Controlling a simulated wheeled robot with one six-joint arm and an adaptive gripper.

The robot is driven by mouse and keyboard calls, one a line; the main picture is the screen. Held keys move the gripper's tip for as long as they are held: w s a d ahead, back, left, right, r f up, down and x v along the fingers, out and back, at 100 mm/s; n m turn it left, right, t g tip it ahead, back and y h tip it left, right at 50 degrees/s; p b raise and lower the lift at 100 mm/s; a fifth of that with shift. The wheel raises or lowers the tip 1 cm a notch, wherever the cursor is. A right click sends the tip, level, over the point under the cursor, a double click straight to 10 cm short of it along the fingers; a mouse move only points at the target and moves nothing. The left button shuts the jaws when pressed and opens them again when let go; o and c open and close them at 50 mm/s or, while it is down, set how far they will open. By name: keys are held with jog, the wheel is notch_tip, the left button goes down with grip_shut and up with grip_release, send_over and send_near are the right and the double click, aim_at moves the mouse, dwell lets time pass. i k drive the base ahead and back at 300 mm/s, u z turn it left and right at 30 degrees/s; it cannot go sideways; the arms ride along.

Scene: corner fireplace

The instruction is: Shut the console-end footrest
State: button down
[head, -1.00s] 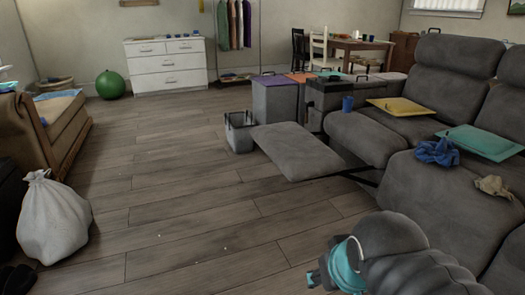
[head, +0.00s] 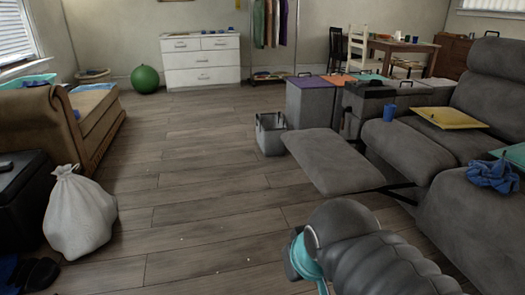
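The console-end footrest (head: 332,160) is the grey padded panel that sticks out, raised, from the far seat of the grey recliner sofa (head: 470,215). Dark metal linkage shows between it and the seat. The console (head: 368,95) with a dark top stands at that seat's far side. My arm, grey with a teal band, enters at the bottom right, nearer to the camera than the footrest and apart from it in the picture. My gripper is outside the frame or hidden at the lower edge.
A grey open bin (head: 270,133) stands just beyond the footrest. A white sack (head: 80,212) sits on the floor at left. The plank floor (head: 200,200) between is clear.

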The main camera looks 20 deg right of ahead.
aim_at(335, 167)
jog(key=u, duration=0.3)
jog(key=i, duration=1.1)
jog(key=z, duration=0.55)
jog(key=i, duration=0.75)
jog(key=z, duration=0.45)
